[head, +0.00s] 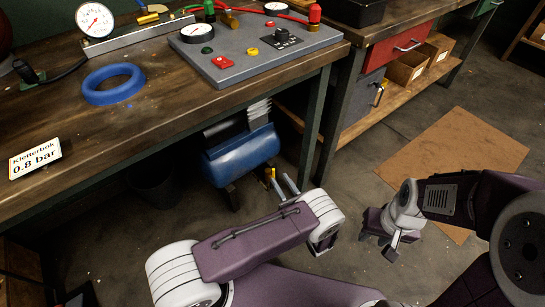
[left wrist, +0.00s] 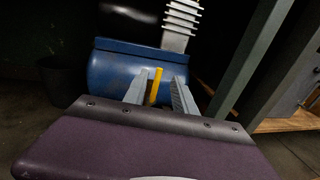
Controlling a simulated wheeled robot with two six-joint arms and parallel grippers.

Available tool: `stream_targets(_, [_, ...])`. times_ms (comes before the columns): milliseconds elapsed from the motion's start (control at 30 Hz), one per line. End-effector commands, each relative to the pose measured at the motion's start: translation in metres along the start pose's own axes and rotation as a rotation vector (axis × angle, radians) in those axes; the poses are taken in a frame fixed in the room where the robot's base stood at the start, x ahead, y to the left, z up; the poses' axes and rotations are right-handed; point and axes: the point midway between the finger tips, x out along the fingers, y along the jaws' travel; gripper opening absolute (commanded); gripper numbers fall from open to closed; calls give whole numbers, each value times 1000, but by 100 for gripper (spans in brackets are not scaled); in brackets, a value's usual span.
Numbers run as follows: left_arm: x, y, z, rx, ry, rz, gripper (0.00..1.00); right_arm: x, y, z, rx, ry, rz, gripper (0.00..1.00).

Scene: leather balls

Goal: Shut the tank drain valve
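The blue tank (head: 243,158) lies under the workbench, and it also shows in the left wrist view (left wrist: 110,75). A yellow valve lever (head: 273,174) stands near upright at its front right; it appears in the left wrist view (left wrist: 155,86) too. My left gripper (head: 284,184) is open at the tank's front right. In the left wrist view (left wrist: 160,88) its two fingers stand apart on either side of the lever, with gaps visible; whether they reach its depth I cannot tell. My right gripper (head: 378,240) is low over the floor at right, away from the tank; its fingers are unclear.
The workbench (head: 140,130) overhangs the tank, with a bench leg (head: 314,125) right of it. A dark bin (head: 155,187) stands left of the tank. A cardboard sheet (head: 455,155) lies on the floor at right. A blue ring (head: 113,84) and a gauge panel (head: 255,55) are on the bench.

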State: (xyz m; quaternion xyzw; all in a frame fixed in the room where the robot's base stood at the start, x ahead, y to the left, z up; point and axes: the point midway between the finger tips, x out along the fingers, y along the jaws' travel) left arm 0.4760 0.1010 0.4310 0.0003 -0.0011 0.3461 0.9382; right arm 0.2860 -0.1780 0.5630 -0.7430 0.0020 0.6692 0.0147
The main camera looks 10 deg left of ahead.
Motion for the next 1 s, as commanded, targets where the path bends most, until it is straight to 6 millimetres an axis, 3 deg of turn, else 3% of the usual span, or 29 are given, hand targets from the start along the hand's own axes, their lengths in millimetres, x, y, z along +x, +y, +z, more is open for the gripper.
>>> stream_targets(167, [15, 2, -5, 0, 1, 7, 32, 9, 0, 1, 0, 0, 0, 36])
stream_targets(500, [81, 2, -5, -3, 2, 8, 32, 34, 1, 4, 0, 0, 0, 36])
stream_targets(867, [92, 1, -2, -1, 2, 4, 32, 35, 1, 4, 0, 0, 0, 36])
stream_targets(1000, [92, 2, -2, -1, 2, 5, 0, 35, 1, 4, 0, 0, 0, 36])
